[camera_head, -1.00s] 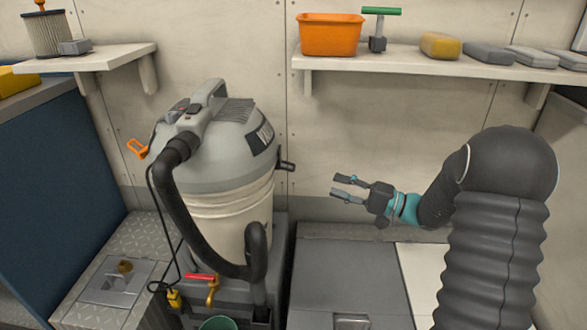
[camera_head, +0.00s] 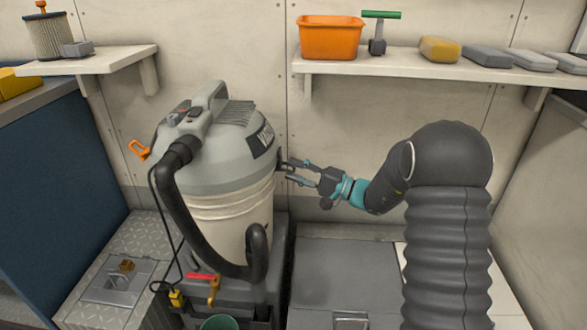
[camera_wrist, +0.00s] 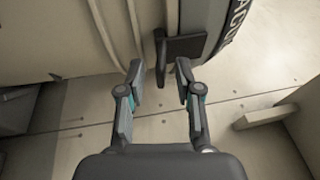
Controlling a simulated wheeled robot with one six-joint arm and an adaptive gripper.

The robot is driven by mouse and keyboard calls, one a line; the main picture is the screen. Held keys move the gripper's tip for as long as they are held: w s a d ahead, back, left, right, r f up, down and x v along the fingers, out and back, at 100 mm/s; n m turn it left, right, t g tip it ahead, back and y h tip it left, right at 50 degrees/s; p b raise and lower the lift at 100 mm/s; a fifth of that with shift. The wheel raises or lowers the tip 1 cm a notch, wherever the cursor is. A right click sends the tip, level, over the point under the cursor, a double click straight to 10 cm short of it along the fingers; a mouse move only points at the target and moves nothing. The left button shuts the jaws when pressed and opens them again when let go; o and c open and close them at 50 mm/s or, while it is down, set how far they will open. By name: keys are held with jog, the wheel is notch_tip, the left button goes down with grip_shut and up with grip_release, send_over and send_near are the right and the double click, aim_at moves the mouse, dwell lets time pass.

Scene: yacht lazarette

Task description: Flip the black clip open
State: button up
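The black clip (camera_wrist: 184,47) sits on the side of the grey vacuum lid, at its rim. In the head view the clip (camera_head: 282,165) is on the vacuum's right side, partly hidden by my fingertips. My gripper (camera_wrist: 158,68) is open, with its two fingers apart. In the wrist view the clip's narrow black tab stands just ahead of the fingertips, in line with the gap between them. I cannot tell whether they touch it. The vacuum (camera_head: 228,160) stands upright, with a grey lid over a cream drum. An orange clip (camera_head: 139,150) sticks out on the lid's left side.
A shelf (camera_head: 430,60) with an orange bin (camera_head: 331,36) and several blocks is above my arm. A black hose (camera_head: 185,215) curves down the vacuum's front. A grey hatch (camera_head: 345,270) lies below my gripper. The wall (camera_head: 350,125) is close behind.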

jog(key=shift+w+a, duration=0.1)
jog(key=shift+a, duration=0.3)
jog(key=shift+c, duration=0.2)
